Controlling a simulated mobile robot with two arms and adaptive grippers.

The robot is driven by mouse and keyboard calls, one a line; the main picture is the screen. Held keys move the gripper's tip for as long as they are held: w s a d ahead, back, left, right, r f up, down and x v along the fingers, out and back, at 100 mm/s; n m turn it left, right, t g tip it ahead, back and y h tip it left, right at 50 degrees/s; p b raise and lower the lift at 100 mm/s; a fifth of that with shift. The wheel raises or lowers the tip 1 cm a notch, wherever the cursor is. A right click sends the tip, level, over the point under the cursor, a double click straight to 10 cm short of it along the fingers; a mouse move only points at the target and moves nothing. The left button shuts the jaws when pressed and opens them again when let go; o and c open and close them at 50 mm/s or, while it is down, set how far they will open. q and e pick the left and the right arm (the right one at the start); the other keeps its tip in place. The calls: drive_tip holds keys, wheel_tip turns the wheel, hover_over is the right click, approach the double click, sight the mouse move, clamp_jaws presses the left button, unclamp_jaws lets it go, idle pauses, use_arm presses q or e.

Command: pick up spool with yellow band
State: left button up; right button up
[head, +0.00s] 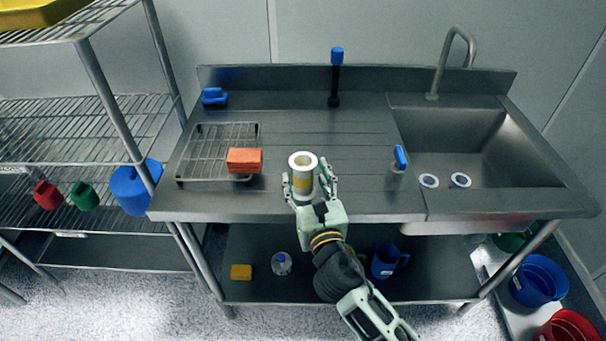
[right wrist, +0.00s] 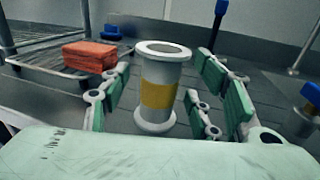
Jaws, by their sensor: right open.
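The spool with the yellow band (head: 303,173) stands upright near the front of the steel counter in the head view. It is white with flanges at top and bottom, and its yellow band shows clearly in the right wrist view (right wrist: 158,95). My right gripper (head: 312,184) is open, with its fingers on either side of the spool. In the right wrist view the green-padded fingers (right wrist: 165,98) show to the left and right of the spool, with gaps between pads and spool. My left gripper is not in view.
A blue-topped bottle (head: 399,160) stands to the right, before the sink (head: 480,140).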

sight(305, 178)
drive_tip(key=x, duration=0.3)
drive_tip(key=shift+f, duration=0.2)
drive_tip(key=shift+w, duration=0.1)
drive_tip(key=shift+r, duration=0.1)
drive_tip(key=c, duration=1.3)
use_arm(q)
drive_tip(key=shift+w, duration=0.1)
